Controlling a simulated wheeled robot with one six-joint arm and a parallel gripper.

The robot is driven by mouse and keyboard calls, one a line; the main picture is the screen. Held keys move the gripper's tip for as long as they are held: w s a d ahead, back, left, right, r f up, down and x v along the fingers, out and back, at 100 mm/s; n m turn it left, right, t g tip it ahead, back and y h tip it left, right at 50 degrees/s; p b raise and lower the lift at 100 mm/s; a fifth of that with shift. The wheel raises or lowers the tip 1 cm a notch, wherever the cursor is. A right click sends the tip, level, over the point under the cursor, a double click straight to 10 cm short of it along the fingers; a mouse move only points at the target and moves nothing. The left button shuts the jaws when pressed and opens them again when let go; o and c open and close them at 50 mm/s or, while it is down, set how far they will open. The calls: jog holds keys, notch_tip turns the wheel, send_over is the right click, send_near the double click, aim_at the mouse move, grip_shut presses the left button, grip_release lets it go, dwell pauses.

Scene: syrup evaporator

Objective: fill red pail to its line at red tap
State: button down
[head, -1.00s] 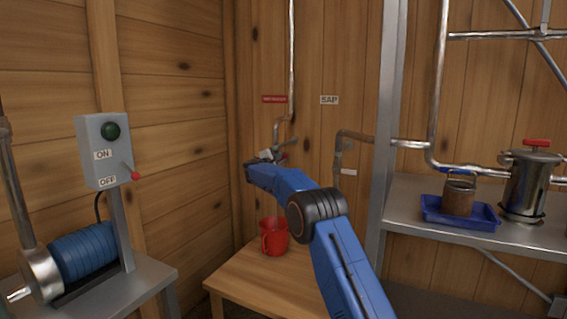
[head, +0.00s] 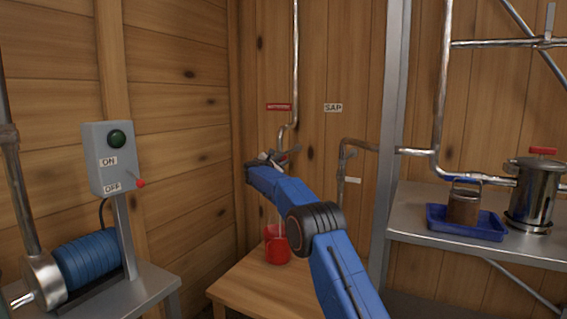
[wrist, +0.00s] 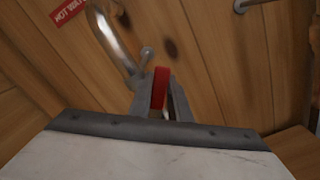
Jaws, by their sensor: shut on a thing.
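The red pail (head: 277,249) stands upright on the wooden table, below the tap pipe (head: 294,95) that comes down the back wall under a red sign. A faint pale streak, which looks like running water, drops into the pail. The level inside and the pail's line cannot be made out. My gripper (head: 268,160) is at the tap above the pail. In the wrist view my gripper (wrist: 163,100) is shut on the red tap handle (wrist: 160,88), beside the curved metal spout (wrist: 112,38). The red sign (wrist: 68,10) there reads "HOT WAT", partly cut off.
A metal shelf (head: 415,218) holds a blue tray (head: 440,228) with a can and a steel pot (head: 533,190). An ON/OFF switch box (head: 112,158) and blue motor (head: 88,256) stand left.

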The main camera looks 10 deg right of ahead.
jog(key=shift+f, duration=0.1)
jog(key=c, duration=1.6)
grip_release()
jog(key=shift+c, duration=0.2)
jog(key=v, duration=1.7)
jog(key=shift+s+a, duration=0.15)
jog(key=shift+a, duration=0.05)
